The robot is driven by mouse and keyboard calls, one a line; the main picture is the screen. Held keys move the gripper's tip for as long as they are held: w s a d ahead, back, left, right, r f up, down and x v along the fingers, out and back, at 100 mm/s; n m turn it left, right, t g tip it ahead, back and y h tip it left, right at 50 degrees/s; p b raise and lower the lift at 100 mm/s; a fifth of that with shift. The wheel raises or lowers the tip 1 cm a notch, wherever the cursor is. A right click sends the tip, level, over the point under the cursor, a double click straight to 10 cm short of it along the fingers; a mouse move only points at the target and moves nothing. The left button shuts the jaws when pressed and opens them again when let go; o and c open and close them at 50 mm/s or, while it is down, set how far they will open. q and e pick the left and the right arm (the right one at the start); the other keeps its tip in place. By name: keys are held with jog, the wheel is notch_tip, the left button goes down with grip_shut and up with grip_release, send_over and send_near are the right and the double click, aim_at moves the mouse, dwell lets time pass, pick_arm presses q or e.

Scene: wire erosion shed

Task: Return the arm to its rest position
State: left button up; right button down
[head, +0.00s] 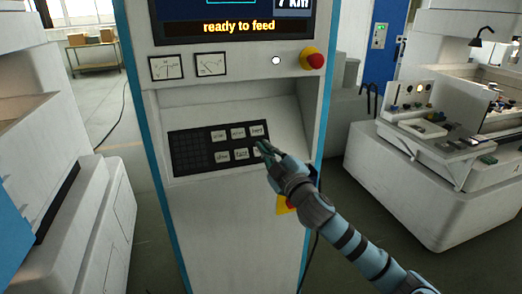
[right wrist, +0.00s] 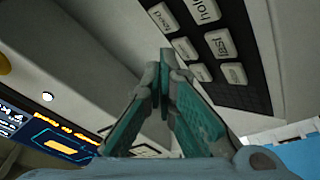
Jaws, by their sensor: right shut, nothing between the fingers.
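My right gripper (head: 265,149) is in front of the machine's control panel, at the lower right end of the black keypad (head: 190,150). Its fingers are shut with nothing between them. In the right wrist view the closed teal fingertips (right wrist: 165,58) point at the keypad (right wrist: 255,95), close to its pale labelled keys. I cannot tell whether the tips touch a key. My right arm (head: 350,240) reaches in from the lower right. My left gripper is not in view.
The control cabinet (head: 240,235) has a screen (head: 235,25) reading "ready to feed" and a red knob (head: 313,60). A white machine bed (head: 430,190) with small parts stands at right. Another white machine (head: 95,220) stands at left. Open floor lies between the cabinet and the right machine.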

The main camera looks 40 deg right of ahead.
dwell(0.6)
jog(key=d+f+m+g, duration=0.1)
jog(key=f, duration=0.5)
jog(key=d+f+m+g, duration=0.1)
jog(key=f+g, duration=0.1)
jog(key=f, duration=0.5)
jog(key=d+f+g, duration=0.1)
jog(key=f, duration=0.5)
jog(key=shift+s+d+f+m+h, duration=0.2)
jog(key=shift+s+f+m+h, duration=0.05)
jog(key=shift+s+m+h, duration=0.15)
jog(key=s+a+f+m+g+y, duration=0.1)
jog(key=s+f+g, duration=0.35)
jog(key=f, duration=0.85)
jog(key=s+a+f+m+g, duration=0.1)
jog(key=s+f+m+g, duration=0.1)
jog(key=s+f, duration=0.85)
jog(key=s+a+f+m+g+y, duration=0.1)
jog(key=s+a+f, duration=0.4)
jog(key=s, duration=0.6)
jog(key=s+a+f+m+g+y, duration=0.1)
jog(key=s+a+f+g, duration=0.3)
jog(key=s+f, duration=0.6)
jog(key=s+a+f+g, duration=0.2)
jog(key=s+a+f, duration=0.4)
jog(key=s, duration=0.5)
jog(key=shift+s+f+m+g+y, duration=0.35)
jog(key=shift+s+f+m+y, duration=0.05)
jog(key=shift+f, duration=0.45)
jog(key=shift+a, duration=0.1)
